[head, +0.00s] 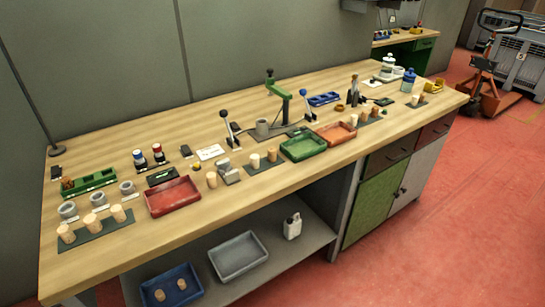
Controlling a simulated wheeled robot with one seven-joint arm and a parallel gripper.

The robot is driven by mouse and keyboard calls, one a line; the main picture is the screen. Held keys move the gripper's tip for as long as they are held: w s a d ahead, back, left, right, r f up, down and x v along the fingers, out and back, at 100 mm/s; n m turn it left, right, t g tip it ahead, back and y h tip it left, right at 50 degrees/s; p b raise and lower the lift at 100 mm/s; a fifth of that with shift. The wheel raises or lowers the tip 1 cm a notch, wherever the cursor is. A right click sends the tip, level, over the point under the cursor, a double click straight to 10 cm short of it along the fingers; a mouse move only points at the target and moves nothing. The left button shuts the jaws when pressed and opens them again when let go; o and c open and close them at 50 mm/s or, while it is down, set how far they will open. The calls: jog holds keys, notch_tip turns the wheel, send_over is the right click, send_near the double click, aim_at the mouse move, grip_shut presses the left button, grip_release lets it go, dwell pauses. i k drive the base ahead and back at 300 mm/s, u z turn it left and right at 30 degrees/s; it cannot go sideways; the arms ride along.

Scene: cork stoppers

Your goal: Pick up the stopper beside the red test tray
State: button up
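The red tray (160,208) lies near the front edge of the wooden workbench, left of the middle, and looks empty. One tan cork stopper (212,180) stands upright on the bare wood just right of this tray, apart from it. A grey metal block (230,175) is close to the stopper's right side. Several other stoppers (92,222) stand on a dark mat (122,224) to the left of the red tray. My gripper is not in view.
A green tray (303,148) and an orange tray (335,133) lie further right, with stoppers nearby. Lever tools (227,130) and a green-armed press (280,95) stand behind. A lower shelf holds a blue bin (172,290) and a grey bin (238,256).

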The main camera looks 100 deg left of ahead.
aim_at(211, 176)
jog(key=u, duration=3.2)
jog(key=i, duration=1.65)
